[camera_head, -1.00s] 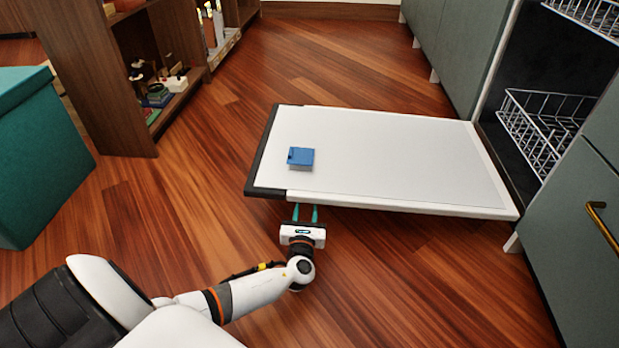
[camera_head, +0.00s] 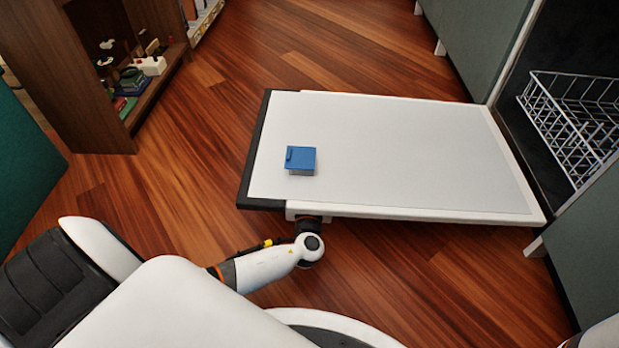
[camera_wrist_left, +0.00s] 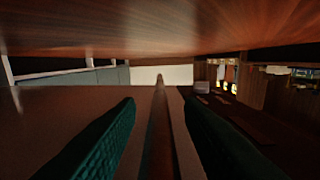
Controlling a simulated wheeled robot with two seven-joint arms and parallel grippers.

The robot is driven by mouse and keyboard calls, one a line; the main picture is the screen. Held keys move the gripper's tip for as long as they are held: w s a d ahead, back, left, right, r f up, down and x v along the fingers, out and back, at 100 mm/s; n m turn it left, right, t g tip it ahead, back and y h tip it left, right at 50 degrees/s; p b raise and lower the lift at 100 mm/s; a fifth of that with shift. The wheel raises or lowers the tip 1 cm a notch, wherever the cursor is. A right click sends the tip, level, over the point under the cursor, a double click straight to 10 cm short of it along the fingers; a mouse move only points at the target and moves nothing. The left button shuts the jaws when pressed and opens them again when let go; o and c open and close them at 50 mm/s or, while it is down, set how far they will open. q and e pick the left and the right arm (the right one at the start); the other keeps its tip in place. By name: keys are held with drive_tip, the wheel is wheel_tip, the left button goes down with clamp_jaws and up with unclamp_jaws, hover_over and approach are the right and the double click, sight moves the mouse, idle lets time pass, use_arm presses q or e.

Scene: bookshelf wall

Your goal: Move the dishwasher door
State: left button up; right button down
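The dishwasher door (camera_head: 390,150) is folded down flat, low above the floor, with a white inner face and a dark strip along its left end. A blue detergent cover sits on it. My left arm reaches the door's near edge in the head view, and its gripper is hidden beneath. In the left wrist view my left gripper (camera_wrist_left: 158,103) shows two green fingers spread apart, with a dark surface, apparently the door's underside (camera_wrist_left: 45,125), close to them. I cannot tell whether they touch it. My right gripper is not in view.
A white wire rack (camera_head: 575,115) sits inside the dishwasher at right. Grey-green cabinets (camera_head: 480,40) stand behind the door. A wooden bookshelf (camera_head: 70,75) and a teal box (camera_head: 25,165) stand at left. The wooden floor between bookshelf and door is clear.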

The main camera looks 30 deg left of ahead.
use_arm(q)
drive_tip(key=shift+c, duration=0.9)
clamp_jaws()
drive_tip(key=shift+r, duration=0.15)
